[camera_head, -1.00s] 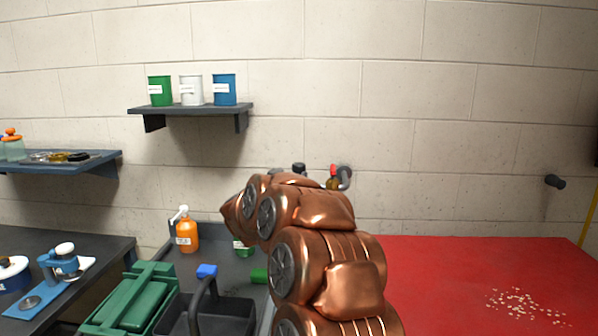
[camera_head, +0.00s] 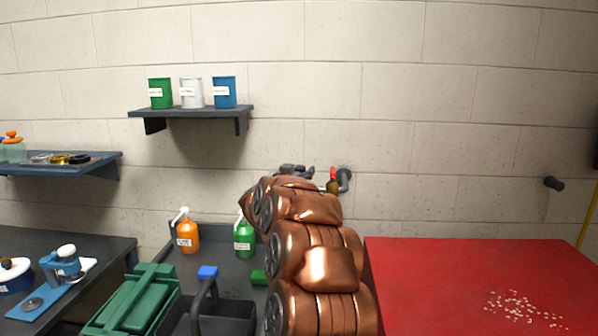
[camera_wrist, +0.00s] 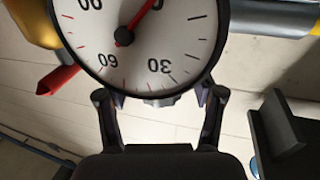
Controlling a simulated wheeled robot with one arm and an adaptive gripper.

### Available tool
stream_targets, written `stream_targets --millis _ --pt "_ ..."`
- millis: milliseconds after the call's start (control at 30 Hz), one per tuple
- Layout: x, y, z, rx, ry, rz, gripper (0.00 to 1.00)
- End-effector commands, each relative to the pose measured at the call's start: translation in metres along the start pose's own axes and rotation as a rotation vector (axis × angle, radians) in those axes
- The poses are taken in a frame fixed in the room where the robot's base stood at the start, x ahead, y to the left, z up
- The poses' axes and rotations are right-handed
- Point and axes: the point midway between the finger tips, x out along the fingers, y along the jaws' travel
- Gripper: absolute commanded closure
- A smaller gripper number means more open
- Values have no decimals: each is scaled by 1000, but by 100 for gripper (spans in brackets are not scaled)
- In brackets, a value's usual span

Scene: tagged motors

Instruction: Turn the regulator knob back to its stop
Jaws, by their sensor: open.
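A round pressure gauge (camera_wrist: 140,40) with a white dial, black numbers and a red needle fills the top of the wrist view. My gripper (camera_wrist: 160,95) is open, its two fingers spread apart at the gauge's lower rim. A small greyish piece (camera_wrist: 161,100) shows between the fingertips, mostly hidden behind the gauge; it may be the regulator knob, but I cannot tell. No contact with it is visible. In the head view, my copper-coloured arm hides most of the fitting on the wall; a red lever (camera_head: 333,173) and a grey pipe elbow (camera_head: 345,179) show beside it.
A red lever (camera_wrist: 58,80) and a yellow part (camera_wrist: 35,22) lie left of the gauge; a dark bracket (camera_wrist: 282,125) is at right. A red tabletop (camera_head: 470,275) stands right of my arm. Orange (camera_head: 187,233) and green (camera_head: 244,238) bottles stand at left.

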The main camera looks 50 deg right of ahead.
Motion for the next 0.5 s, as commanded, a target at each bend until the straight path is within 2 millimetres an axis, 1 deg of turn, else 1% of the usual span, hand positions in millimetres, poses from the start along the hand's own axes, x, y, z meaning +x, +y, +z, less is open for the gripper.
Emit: stream_targets --millis 100,500 --pt "0 0 0 0 0 0 33" --pt "0 0 1 -1 -1 0 74"
